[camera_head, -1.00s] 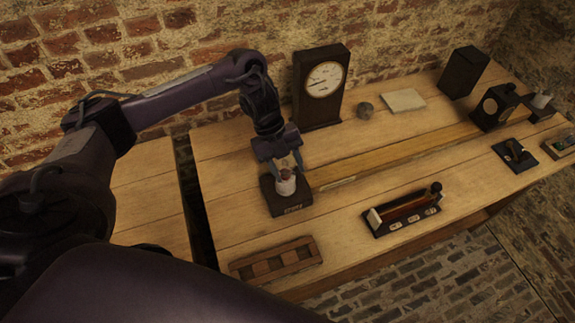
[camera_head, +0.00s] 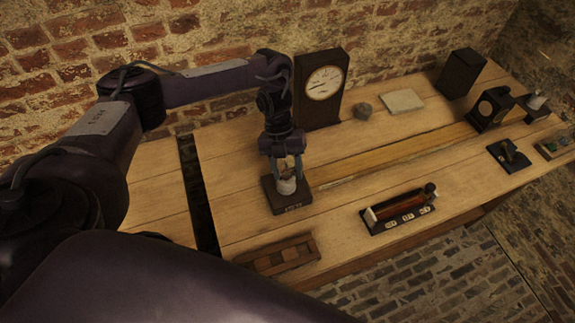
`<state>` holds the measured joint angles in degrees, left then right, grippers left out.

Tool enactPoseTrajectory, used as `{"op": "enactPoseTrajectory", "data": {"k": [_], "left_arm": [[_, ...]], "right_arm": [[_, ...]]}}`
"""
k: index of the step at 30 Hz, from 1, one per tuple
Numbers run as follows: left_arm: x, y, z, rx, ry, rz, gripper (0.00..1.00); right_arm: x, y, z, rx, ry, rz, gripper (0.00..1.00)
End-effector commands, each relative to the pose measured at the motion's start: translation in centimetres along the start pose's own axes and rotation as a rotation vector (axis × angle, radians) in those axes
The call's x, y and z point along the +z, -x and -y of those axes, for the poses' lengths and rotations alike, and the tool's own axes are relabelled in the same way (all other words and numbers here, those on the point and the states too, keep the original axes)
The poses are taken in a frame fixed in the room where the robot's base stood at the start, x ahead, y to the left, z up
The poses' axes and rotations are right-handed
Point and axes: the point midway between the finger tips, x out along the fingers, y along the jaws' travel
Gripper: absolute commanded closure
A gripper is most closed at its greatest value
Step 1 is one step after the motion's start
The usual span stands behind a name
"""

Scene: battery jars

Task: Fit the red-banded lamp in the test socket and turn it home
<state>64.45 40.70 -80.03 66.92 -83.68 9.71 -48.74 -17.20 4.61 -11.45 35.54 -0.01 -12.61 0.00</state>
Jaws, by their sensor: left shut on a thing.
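The test socket is a pale round holder (camera_head: 287,187) on a dark square base (camera_head: 294,202), near the middle of the bench. My left gripper (camera_head: 287,170) points down over it, with its two fingers shut around the lamp (camera_head: 288,173). Only a small brownish piece of the lamp shows between the fingers; its red band cannot be made out now. The lamp is upright at the top of the holder. How deep it sits in the socket is hidden. My right gripper is out of view.
A wooden rack (camera_head: 279,256) lies at the bench's front edge, and a dark-based instrument (camera_head: 398,211) stands to the right. A dial clock or meter (camera_head: 322,88) stands behind the gripper. A long wooden rule (camera_head: 400,150) runs right from the socket.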

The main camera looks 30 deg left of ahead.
Motion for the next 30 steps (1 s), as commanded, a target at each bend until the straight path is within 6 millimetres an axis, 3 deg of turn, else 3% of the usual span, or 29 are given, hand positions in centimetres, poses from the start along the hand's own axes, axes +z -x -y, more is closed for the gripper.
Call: {"op": "enactPoseTrajectory", "data": {"k": [5, 6, 12, 22, 30], "left_arm": [[0.0, -0.2, -0.1, 0.002, -0.002, -0.001, 0.80], [0.0, -0.2, -0.1, 0.002, -0.002, -0.001, 0.52], [0.0, -0.1, -0.1, 0.001, -0.001, 0.000, 0.28], [0.1, 0.4, 0.0, 0.000, -0.002, 0.003, 0.28], [0.2, 4.1, 0.1, 0.002, -0.003, 0.006, 0.28]], "right_arm": [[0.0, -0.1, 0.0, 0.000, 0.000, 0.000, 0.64], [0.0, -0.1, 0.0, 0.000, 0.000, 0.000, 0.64], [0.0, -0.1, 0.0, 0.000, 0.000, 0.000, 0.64], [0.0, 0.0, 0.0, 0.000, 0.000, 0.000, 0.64], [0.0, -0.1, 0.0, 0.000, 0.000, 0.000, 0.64]]}}
